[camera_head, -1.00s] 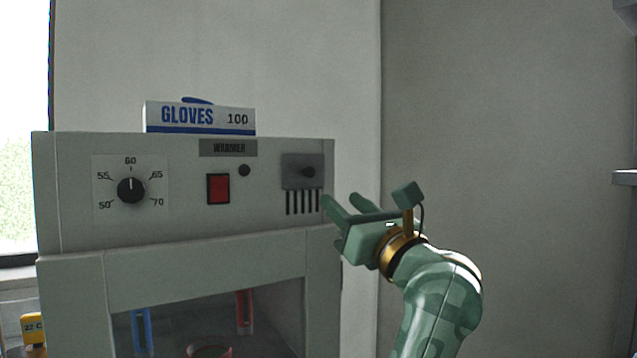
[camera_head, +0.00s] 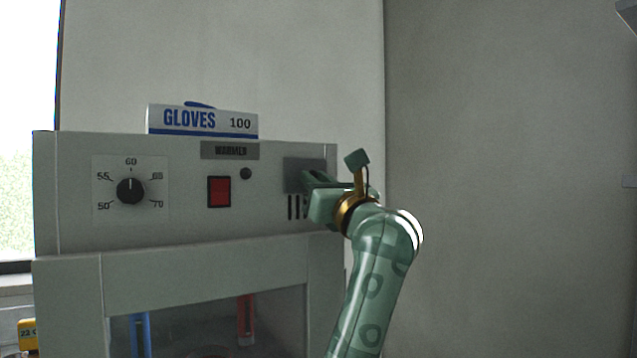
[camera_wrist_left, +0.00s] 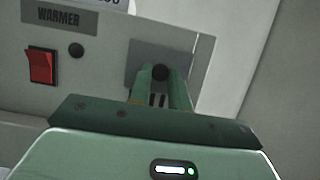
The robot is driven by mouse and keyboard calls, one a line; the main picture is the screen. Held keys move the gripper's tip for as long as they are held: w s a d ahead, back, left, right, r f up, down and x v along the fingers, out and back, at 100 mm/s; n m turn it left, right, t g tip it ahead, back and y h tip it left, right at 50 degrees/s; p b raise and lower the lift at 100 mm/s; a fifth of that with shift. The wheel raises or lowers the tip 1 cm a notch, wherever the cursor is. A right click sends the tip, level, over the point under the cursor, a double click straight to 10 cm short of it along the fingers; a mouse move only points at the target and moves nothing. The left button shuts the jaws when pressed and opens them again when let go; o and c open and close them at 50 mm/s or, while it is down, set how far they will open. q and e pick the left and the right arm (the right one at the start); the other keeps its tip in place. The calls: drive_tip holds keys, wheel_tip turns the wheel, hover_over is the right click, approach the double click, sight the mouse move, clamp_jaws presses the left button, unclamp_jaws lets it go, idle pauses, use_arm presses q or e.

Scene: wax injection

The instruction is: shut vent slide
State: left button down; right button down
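The vent slide is a grey plate (camera_head: 296,172) with a dark round knob, at the right end of the warmer's front panel. The dark vent slots (camera_head: 292,207) show below the plate, partly hidden by my gripper. My left gripper (camera_head: 306,182) is at the slide, its fingers over the knob. In the left wrist view the knob (camera_wrist_left: 160,72) sits between the two green fingertips, which appear closed against its sides; the plate (camera_wrist_left: 143,53) is behind, with slots visible between the fingers. My right gripper is not in view.
The warmer (camera_head: 75,190) carries a temperature dial (camera_head: 131,190), a red switch (camera_head: 219,191) and a small dark round part (camera_head: 246,173). A glove box (camera_head: 202,121) stands on top. Blue (camera_head: 140,335) and red (camera_head: 246,320) items show through the lower window. Space right of the warmer is free.

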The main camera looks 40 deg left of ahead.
use_arm(q)
wheel_tip(320, 180, down, 6)
drive_tip(key=shift+f, duration=0.25)
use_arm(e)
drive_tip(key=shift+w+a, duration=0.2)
use_arm(q)
drive_tip(key=shift+w, duration=0.1)
drive_tip(key=c, duration=1.4)
unclamp_jaws()
drive_tip(key=shift+o, duration=0.5)
drive_tip(key=shift+d, duration=0.15)
drive_tip(key=p+v, duration=0.2)
drive_tip(key=v, duration=1.4)
drive_tip(key=shift+p, duration=0.4)
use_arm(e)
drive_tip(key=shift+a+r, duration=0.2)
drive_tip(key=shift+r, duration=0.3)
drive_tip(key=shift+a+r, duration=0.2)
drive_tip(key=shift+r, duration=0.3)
